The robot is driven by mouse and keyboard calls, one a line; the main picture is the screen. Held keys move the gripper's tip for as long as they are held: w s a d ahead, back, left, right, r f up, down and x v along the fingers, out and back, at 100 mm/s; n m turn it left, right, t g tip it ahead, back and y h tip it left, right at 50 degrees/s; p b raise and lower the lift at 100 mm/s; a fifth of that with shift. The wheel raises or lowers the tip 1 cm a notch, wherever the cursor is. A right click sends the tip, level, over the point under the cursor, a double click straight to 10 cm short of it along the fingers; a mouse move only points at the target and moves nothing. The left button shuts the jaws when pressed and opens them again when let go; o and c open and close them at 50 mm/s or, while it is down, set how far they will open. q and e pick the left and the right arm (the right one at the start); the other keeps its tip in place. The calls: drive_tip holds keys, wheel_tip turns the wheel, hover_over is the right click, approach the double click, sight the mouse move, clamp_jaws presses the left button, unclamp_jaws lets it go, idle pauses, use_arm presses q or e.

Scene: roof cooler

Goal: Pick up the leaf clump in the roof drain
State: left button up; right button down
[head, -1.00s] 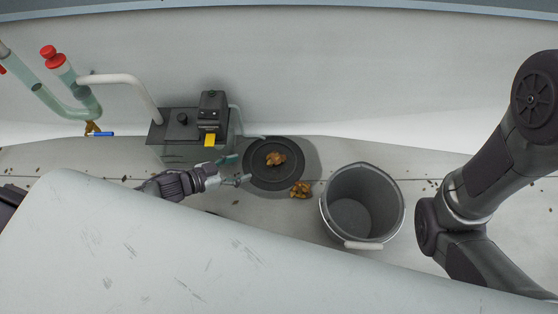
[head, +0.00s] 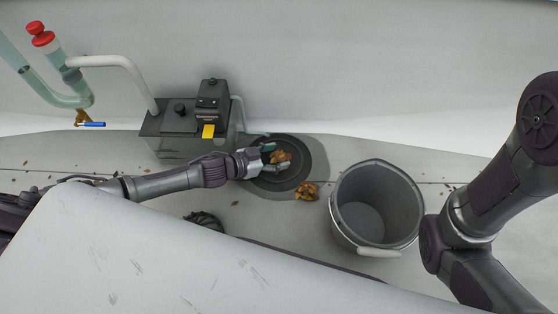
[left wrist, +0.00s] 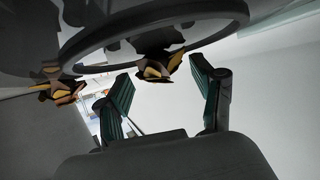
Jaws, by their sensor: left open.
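A brown-yellow leaf clump (head: 281,156) lies on the round dark roof drain (head: 290,181). A second leaf clump (head: 306,191) lies on the roof just outside the drain, toward the bucket. My left gripper (head: 272,158) is at the drain, open, its fingers close around the left side of the first clump. In the left wrist view the first clump (left wrist: 159,66) shows beyond and between the open fingertips (left wrist: 160,72); I cannot tell whether they touch it. The second clump (left wrist: 58,87) is at the left there. My right gripper is not in view; only my right arm shows.
A grey bucket (head: 337,215) with a pale handle stands right of the drain and looks empty. A dark-topped pump box (head: 172,121) with pipes stands behind my left forearm. A large pale casing (head: 190,270) fills the front. A dark round item (head: 205,222) lies by its edge.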

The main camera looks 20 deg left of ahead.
use_arm(q)
drive_tip(key=c, duration=0.9)
drive_tip(key=shift+r, duration=0.1)
